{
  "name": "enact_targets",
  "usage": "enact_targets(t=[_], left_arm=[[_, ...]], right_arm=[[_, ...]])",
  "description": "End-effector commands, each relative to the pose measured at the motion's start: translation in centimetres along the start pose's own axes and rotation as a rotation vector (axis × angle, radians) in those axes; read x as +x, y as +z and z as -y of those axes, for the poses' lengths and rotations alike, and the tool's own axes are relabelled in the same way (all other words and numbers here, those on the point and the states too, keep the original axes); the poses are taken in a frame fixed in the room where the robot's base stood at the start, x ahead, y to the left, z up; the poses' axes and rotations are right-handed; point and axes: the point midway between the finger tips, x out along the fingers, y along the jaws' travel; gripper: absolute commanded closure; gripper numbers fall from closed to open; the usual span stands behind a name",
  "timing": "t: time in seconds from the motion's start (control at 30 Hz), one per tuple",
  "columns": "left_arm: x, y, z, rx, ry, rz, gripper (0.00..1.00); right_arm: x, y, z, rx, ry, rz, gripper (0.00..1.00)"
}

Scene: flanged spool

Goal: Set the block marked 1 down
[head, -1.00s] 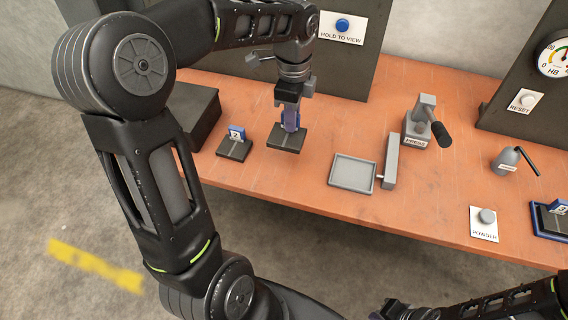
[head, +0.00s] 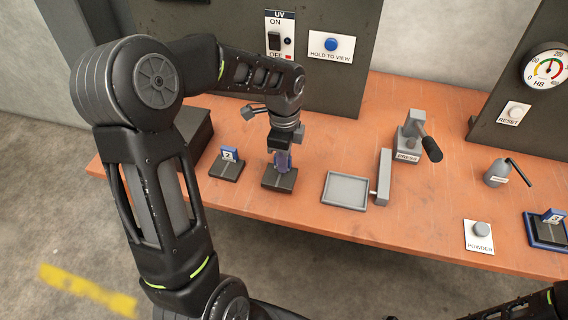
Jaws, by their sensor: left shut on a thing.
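The held block (head: 279,181) is a dark flat slab with a blue upright tag; its number is hidden by the fingers. My left gripper (head: 281,160) points down and is shut on the blue tag. The slab is level, at or just above the orange table; I cannot tell whether it touches. A similar block marked 2 (head: 226,171) stands just left of it, apart. Of my right arm only dark links show at the bottom right; its gripper does not show clearly.
A grey tray (head: 346,205) lies right of the held block, beside the press (head: 411,143). The orange table (head: 310,235) is bare in front. The UV panel (head: 280,35) stands behind. Block 3 (head: 552,217) sits on a blue-rimmed pad at far right.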

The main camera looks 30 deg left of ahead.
Motion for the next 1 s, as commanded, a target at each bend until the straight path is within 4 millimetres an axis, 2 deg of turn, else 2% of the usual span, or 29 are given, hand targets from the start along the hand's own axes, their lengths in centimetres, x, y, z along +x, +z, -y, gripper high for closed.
enact_targets(t=[0.13,0.53,0.57,0.8,1.0], left_arm=[[1.7,0.0,0.0,-0.002,0.000,-0.001,1.00],[2.2,0.0,0.1,-0.001,-0.001,-0.001,1.00],[2.3,0.0,0.0,-0.002,0.000,0.000,0.85],[2.2,0.0,0.0,-0.001,0.000,0.000,0.65],[2.2,0.0,0.0,-0.001,0.000,0.000,0.64]], right_arm=[[0.0,0.0,0.0,0.000,0.000,0.000,1.00],[0.3,0.0,-0.1,0.000,0.000,0.000,1.00],[0.3,0.0,-0.1,0.000,0.000,0.000,1.00],[0.2,0.0,-0.1,0.000,0.000,0.000,1.00],[0.2,0.0,-0.1,0.000,0.000,0.000,1.00]])
